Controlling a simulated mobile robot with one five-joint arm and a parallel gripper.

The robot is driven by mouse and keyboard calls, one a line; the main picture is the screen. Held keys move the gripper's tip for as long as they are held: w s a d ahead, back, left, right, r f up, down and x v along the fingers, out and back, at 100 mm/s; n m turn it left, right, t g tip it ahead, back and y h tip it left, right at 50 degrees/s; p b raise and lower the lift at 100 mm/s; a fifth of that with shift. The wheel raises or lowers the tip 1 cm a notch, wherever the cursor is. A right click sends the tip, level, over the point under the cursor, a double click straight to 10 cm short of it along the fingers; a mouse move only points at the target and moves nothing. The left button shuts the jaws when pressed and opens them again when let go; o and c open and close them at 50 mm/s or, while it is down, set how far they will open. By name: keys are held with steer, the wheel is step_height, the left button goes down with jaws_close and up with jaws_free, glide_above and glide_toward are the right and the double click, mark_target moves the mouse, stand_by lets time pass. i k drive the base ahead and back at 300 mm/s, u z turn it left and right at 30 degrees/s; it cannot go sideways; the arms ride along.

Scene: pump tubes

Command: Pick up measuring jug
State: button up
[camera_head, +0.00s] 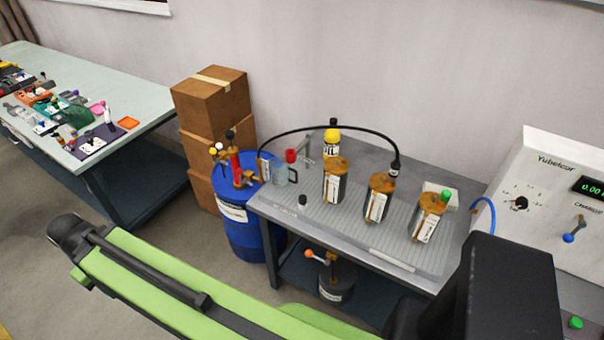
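A small translucent grey-blue vessel (279,175), which looks like the measuring jug, stands at the back left of the grey bench (300,222). What looks like a handle is on its right side. A white-labelled piece (265,168) is close to its left, and a small red item (291,155) shows just behind it. The jug is too small to make out any markings. My green arm link crosses the lower part of the picture, well in front of the bench. My gripper is not in view.
Three labelled brown-topped canisters (380,198) stand on the bench, right of the jug. A black hose (330,128) arches over it. A blue drum (240,225) with a red pump stands left of the bench. A white machine (550,200) is at the right.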

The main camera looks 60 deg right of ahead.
mark_target(281, 170)
steer(key=z, duration=0.3)
steer(key=i, duration=1)
